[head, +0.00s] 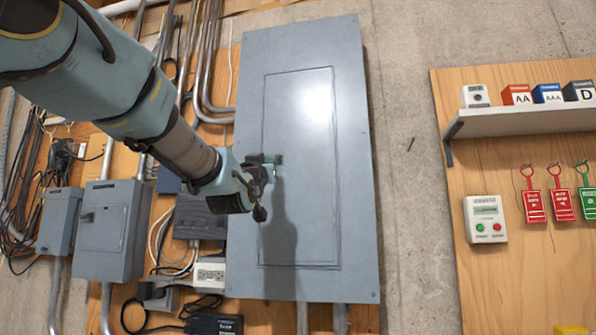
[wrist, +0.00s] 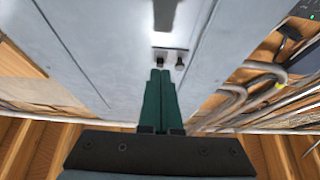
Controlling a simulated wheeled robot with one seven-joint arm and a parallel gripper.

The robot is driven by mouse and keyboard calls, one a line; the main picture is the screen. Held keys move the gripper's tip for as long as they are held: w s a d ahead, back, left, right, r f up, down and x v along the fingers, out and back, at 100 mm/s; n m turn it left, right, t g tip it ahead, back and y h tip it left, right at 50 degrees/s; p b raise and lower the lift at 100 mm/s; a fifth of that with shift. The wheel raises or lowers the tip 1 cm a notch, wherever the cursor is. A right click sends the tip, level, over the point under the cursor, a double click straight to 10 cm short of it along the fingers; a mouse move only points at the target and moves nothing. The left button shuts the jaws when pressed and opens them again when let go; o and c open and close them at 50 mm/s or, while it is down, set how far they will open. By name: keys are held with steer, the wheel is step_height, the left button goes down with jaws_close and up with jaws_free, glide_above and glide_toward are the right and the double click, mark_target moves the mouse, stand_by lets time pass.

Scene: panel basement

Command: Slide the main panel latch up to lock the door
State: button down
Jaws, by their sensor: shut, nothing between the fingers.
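The main panel (head: 310,225) is a large grey metal cabinet on the concrete wall, and its inset door looks shut. The latch (wrist: 180,58) shows in the wrist view as a small bright plate with dark knobs on the door. My gripper (head: 276,160) reaches in from the upper left to the door's left edge at mid height. In the wrist view, the green fingers of my gripper (wrist: 160,74) are shut together and empty. Their tips are at the plate's edge, close to a dark knob; I cannot tell if they touch. In the head view, my gripper mostly hides the latch.
Smaller grey boxes (head: 112,232), conduits (head: 212,60) and loose cables are left of the panel. An outlet box (head: 209,274) is low beside it. At right, a wooden board carries a shelf (head: 530,122), a button box (head: 486,219) and hanging tags (head: 533,198). Bare wall separates them.

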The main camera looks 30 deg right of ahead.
steer(key=shift+s+a+b, duration=1)
steer(key=shift+s+a, duration=0.15)
steer(key=shift+s, duration=0.15)
steer(key=w+a+f+n+g+y, duration=0.1)
steer(key=w+a+f+g+y, duration=0.2)
steer(key=f, duration=0.7)
steer(key=w+a+f+n+y+p, duration=0.1)
steer(key=w+a+f+y, duration=0.4)
steer(key=f, duration=0.6)
steer(key=w+a+f+n+g+y, duration=0.15)
steer(key=a+f, duration=0.35)
steer(key=f, duration=0.5)
steer(key=s+a+f+n+g+y, duration=0.1)
steer(key=s+a+f+g+y, duration=0.1)
steer(key=a+f, duration=0.4)
steer(key=s+a+f+n+g+y, duration=0.1)
steer(key=s+a+f+g+y, duration=0.15)
steer(key=a+f, duration=0.4)
steer(key=s+a+f+n+g+y, duration=0.2)
steer(key=s+a+f+g, duration=0.4)
steer(key=s+a+f, duration=0.3)
steer(key=s+f+p, duration=0.1)
steer(key=s+f, duration=0.3)
steer(key=s, duration=0.1)
steer(key=shift+a+f+g, duration=0.15)
steer(key=shift+f+g, duration=0.2)
steer(key=shift+g, duration=0.05)
